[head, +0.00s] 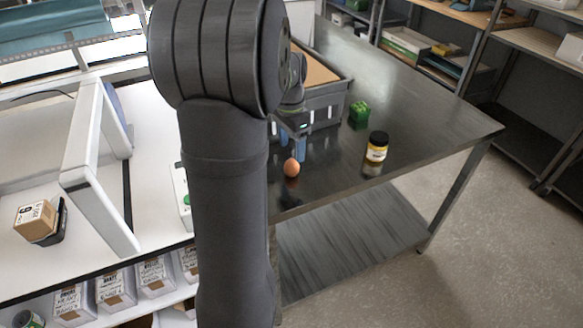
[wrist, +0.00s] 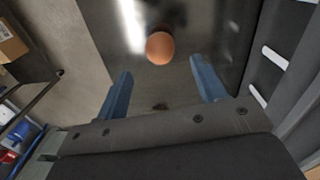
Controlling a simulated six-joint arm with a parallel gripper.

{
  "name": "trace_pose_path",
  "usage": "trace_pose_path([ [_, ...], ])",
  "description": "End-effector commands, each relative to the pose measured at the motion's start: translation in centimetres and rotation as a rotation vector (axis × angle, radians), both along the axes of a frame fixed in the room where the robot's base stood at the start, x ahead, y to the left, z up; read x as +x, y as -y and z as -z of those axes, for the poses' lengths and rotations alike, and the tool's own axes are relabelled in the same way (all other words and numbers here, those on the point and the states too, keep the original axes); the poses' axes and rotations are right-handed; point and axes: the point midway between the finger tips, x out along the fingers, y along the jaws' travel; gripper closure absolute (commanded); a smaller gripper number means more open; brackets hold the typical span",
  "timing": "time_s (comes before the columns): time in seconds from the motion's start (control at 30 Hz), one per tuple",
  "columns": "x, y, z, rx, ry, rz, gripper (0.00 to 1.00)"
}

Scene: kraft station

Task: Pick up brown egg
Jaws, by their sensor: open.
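The brown egg (head: 291,168) rests on the dark metal table (head: 420,120), near its front left edge in the head view. In the wrist view the egg (wrist: 160,48) is at the upper middle, beyond the fingertips and roughly centred between them. My gripper (head: 292,150) is just behind the egg in the head view, with its blue fingers low over the table. In the wrist view my gripper (wrist: 158,75) is open, with nothing between its fingers. My own arm hides part of the table's left side in the head view.
A jar with a black lid (head: 376,153) and a green block (head: 359,114) stand right of the egg. A grey crate (head: 328,105) stands behind my gripper. Shelves (head: 535,40) stand at the back right. The table's right part is clear.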

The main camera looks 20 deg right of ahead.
Motion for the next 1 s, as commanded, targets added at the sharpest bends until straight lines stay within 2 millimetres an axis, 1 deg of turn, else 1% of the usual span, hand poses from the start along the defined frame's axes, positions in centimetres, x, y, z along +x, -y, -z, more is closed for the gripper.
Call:
trace_pose_path([
  [0.03, -0.1, 0.0, 0.6, 0.001, -0.002, 0.0, 0.36],
  [0.27, -0.1, 0.0, 2.2, 0.001, -0.002, 0.0, 0.36],
  [0.4, -0.2, 0.0, 4.4, 0.002, -0.002, 0.0, 0.36],
  [0.53, -0.3, 0.0, 6.0, 0.002, -0.002, 0.0, 0.36],
  [0.63, -0.3, 0.0, 6.5, 0.0, 0.0, 0.0, 0.36],
  [0.83, -0.3, 0.1, 6.6, -0.001, 0.001, 0.0, 0.36],
  [0.87, -0.3, 0.1, 6.5, -0.001, 0.001, 0.0, 0.4],
  [1.0, -0.3, 0.1, 6.5, -0.001, 0.001, 0.0, 0.67],
])
